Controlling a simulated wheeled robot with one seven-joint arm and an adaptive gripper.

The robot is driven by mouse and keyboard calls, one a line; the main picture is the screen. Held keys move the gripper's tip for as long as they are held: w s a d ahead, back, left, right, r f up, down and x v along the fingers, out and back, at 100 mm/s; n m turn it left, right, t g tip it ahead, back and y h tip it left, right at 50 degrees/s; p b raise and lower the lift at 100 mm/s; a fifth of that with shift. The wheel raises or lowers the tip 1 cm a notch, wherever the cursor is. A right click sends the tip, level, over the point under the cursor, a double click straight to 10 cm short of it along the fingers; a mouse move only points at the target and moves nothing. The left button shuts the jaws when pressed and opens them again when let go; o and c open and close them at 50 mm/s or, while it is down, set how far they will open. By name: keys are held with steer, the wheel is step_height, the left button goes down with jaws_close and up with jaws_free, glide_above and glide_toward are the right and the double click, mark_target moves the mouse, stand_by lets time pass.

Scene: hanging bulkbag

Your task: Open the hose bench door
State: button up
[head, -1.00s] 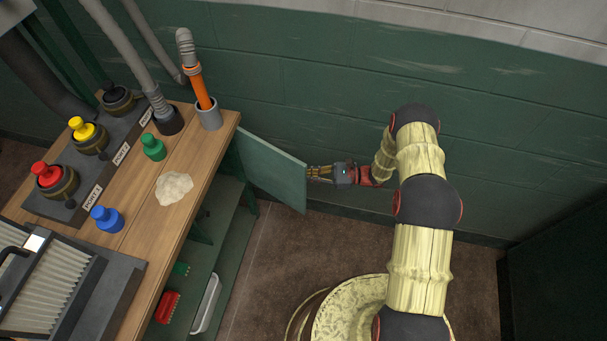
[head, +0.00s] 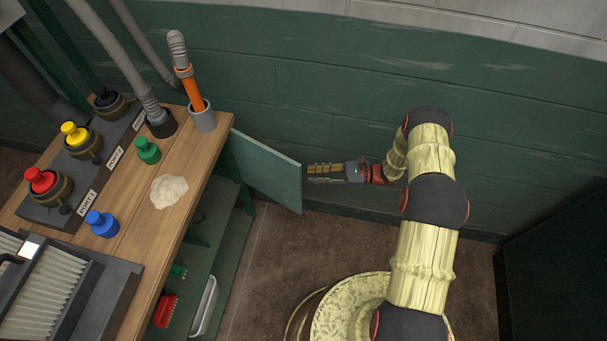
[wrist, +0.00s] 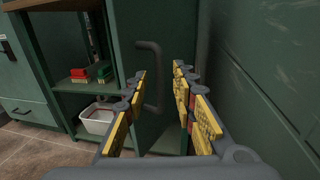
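The hose bench door (head: 268,170) is a flat green panel. It stands swung out from the end of the bench, with the shelves beside it exposed. In the wrist view the door (wrist: 180,35) fills the middle, and its dark bar handle (wrist: 152,62) shows between and beyond my fingers. My gripper (head: 309,173) is by the door's outer edge, to its right in the head view. In the wrist view its yellow-padded fingers (wrist: 160,72) are apart with nothing clamped between them. Whether a finger touches the door or handle I cannot tell.
The wooden bench top (head: 150,215) carries capped ports, loose caps and an orange-handled tool in a grey cup (head: 202,118). The open shelf holds red and green brushes (head: 165,310) and a white tray (head: 204,306). A green block wall (head: 300,100) runs close behind my arm.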

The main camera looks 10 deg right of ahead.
steer(key=d, duration=0.4)
steer(key=s+d, duration=0.1)
steer(key=d, duration=0.1)
steer(key=shift+w, duration=0.1)
steer(key=shift+c, duration=0.3)
